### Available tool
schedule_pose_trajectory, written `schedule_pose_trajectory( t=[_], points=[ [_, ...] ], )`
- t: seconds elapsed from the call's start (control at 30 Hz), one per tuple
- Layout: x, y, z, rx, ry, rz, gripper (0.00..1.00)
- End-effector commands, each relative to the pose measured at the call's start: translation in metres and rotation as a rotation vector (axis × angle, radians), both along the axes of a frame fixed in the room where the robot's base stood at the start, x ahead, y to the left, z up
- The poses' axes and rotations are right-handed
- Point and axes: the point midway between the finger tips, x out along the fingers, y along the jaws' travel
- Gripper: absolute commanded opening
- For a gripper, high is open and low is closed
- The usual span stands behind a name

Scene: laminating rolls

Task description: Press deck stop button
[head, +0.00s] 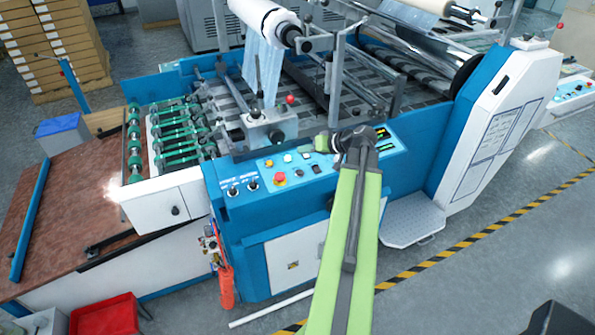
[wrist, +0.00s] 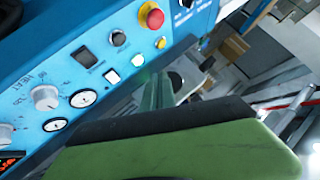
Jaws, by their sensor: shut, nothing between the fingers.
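A red mushroom button (head: 280,178) on a yellow collar sits on the blue control panel (head: 300,172) at the machine's front. It also shows in the wrist view (wrist: 152,16), near the top edge. No label naming it is readable. My gripper (head: 323,143) is above the panel, to the right of the red button and apart from it. In the wrist view my gripper (wrist: 158,90) is shut and empty, with its fingers below the red button in the picture. The arm hides part of the panel's right side.
The panel also carries white buttons (wrist: 112,76), dials (wrist: 46,97) and small gauges (wrist: 83,98). A red-knobbed lever (head: 290,100) and rollers (head: 180,140) stand behind and left. A metal step (head: 412,222) lies right. Open floor (head: 500,250) is at lower right.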

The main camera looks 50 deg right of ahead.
Motion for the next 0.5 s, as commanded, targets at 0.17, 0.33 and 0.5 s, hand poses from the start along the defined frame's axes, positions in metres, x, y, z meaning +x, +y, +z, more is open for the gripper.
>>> schedule_pose_trajectory(
  t=[0.17,0.33,0.5],
  points=[
    [-0.001,-0.001,0.0,0.0,0.001,-0.001,0.0],
    [0.0,0.0,-0.002,0.0,0.001,-0.001,0.0],
    [0.001,-0.001,-0.013,0.0,0.002,-0.001,0.0]
  ],
)
